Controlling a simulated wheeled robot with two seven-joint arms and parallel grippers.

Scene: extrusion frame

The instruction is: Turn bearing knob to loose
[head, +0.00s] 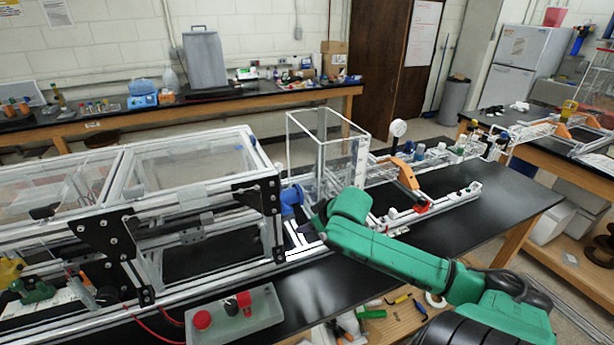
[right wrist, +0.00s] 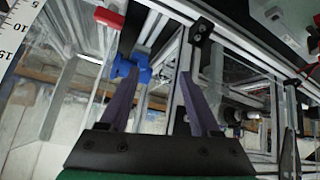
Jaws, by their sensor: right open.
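A blue knob-like part (head: 291,197) sits at the right end of the aluminium extrusion frame (head: 262,150). It also shows in the right wrist view (right wrist: 130,68), near the tip of the left-hand finger. I cannot tell whether that finger touches it. My right gripper (head: 316,221) is beside the blue part, just to its right in the head view. In the right wrist view my right gripper (right wrist: 159,72) is open, with nothing between its purple fingers. No marking on the blue part can be read. My left gripper is not in view.
A grey box with red knobs (head: 235,318) stands at the table's front edge. A clear open box (head: 325,145) and a rail with an orange bracket (head: 405,172) stand behind my right arm. The black tabletop at right (head: 510,190) is clear.

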